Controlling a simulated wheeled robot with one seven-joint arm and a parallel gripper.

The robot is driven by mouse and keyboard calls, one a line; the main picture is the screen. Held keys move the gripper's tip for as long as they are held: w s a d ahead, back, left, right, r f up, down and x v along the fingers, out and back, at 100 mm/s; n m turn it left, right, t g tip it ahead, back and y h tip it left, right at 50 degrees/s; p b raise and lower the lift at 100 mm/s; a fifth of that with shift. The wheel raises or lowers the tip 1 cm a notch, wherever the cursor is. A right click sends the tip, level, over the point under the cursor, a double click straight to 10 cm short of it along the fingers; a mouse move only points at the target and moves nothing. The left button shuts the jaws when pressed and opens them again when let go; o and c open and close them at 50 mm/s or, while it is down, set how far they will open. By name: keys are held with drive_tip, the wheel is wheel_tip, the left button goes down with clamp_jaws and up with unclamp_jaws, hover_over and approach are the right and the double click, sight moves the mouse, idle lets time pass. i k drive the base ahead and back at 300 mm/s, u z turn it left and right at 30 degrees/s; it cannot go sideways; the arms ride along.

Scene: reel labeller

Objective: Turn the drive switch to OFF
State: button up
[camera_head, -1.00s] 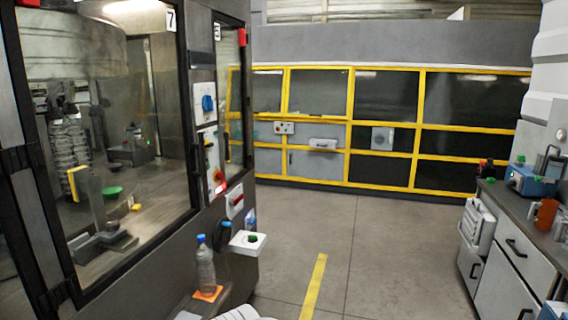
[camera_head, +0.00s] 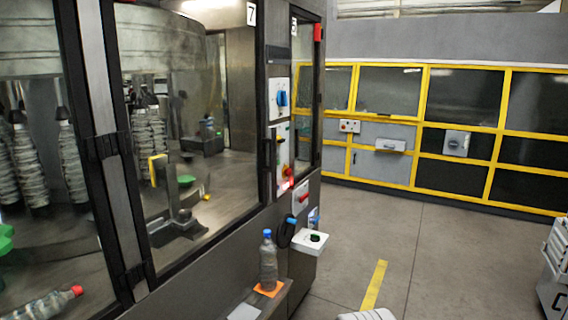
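The dark labelling machine stands on the left, with its controls on the right end post. A blue rotary switch (camera_head: 281,98) sits on a white plate high on this post. Below it is a narrow control panel (camera_head: 283,160) with small buttons and a red part at its lower end. Lower still is a red handle switch (camera_head: 301,198) on a white plate. No lettering is readable, so I cannot tell which one is the drive switch or its setting.
A ledge on the machine front holds a clear bottle (camera_head: 268,262) on an orange mat. Open floor (camera_head: 430,260) lies to the right. A yellow-framed enclosure (camera_head: 420,125) stands at the back.

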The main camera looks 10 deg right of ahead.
sight(279, 140)
drive_tip(key=z, duration=0.5)
drive_tip(key=k, duration=0.65)
drive_tip(key=z, duration=0.8)
drive_tip(key=k, duration=0.55)
drive_tip(key=z, duration=0.25)
drive_tip(key=i, duration=1.95)
drive_tip(key=u, duration=1.2)
drive_tip(key=i, duration=1)
drive_tip(key=u, duration=1.15)
